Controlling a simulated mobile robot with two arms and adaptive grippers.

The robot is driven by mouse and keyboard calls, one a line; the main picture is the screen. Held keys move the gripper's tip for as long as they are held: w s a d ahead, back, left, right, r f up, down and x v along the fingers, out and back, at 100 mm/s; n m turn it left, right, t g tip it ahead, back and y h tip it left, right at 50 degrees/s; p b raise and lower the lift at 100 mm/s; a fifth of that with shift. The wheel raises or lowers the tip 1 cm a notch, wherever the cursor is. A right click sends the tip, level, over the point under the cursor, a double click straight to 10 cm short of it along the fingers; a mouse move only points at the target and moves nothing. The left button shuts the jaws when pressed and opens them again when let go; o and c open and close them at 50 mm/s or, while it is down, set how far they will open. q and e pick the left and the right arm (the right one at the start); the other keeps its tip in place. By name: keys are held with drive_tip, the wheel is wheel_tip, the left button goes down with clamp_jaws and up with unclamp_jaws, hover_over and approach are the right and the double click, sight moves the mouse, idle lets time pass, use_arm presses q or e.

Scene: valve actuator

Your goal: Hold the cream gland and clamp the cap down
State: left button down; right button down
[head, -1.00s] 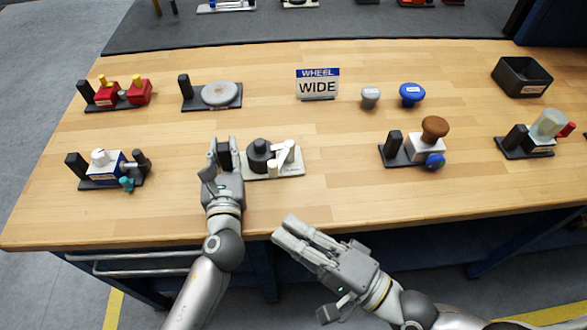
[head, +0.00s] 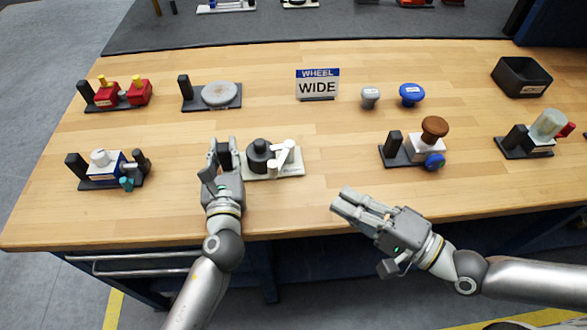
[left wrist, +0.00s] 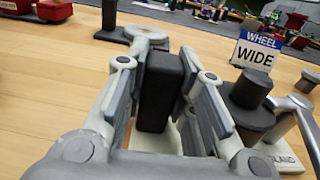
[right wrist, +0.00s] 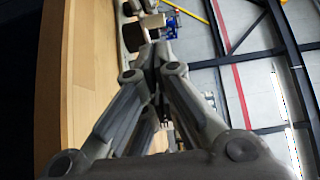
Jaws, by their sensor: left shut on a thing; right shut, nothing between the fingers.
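The cream gland (head: 290,172) is a cream base with a dark grey stepped cap (head: 259,154) and a cream clamp lever (head: 283,156) beside the cap on its right. In the left wrist view the cap (left wrist: 250,100) stands right of the fingers, and the base's label (left wrist: 283,158) is partly cut off. My left gripper (head: 221,152) is shut on the upright black block (left wrist: 160,90) at the gland's left end; the fingers flank its sides. My right gripper (head: 340,200) is shut and empty over the table's front edge, right of and nearer than the gland; it also shows in the right wrist view (right wrist: 152,60).
A "WHEEL WIDE" sign (head: 317,85) stands behind the gland. A blue-and-white fixture (head: 105,168) is to the left, and a fixture with a brown knob (head: 435,128) is to the right. The tabletop (head: 335,150) between the gland and the brown-knob fixture is clear.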

sight(282, 155)
use_arm(q)
drive_tip(key=shift+f, duration=0.2)
use_arm(e)
drive_tip(key=x, duration=0.6)
drive_tip(key=shift+a, duration=0.15)
drive_tip(key=shift+w+a, duration=0.25)
drive_tip(key=shift+a, duration=0.5)
drive_tip(key=shift+w+a, duration=0.1)
drive_tip(key=shift+w, duration=0.25)
drive_tip(key=shift+w, duration=0.2)
drive_tip(key=shift+w+a+r, duration=0.1)
drive_tip(key=shift+w+a, duration=0.2)
drive_tip(key=shift+a, duration=0.1)
drive_tip(key=shift+x, duration=1.3)
drive_tip(key=shift+w, duration=0.1)
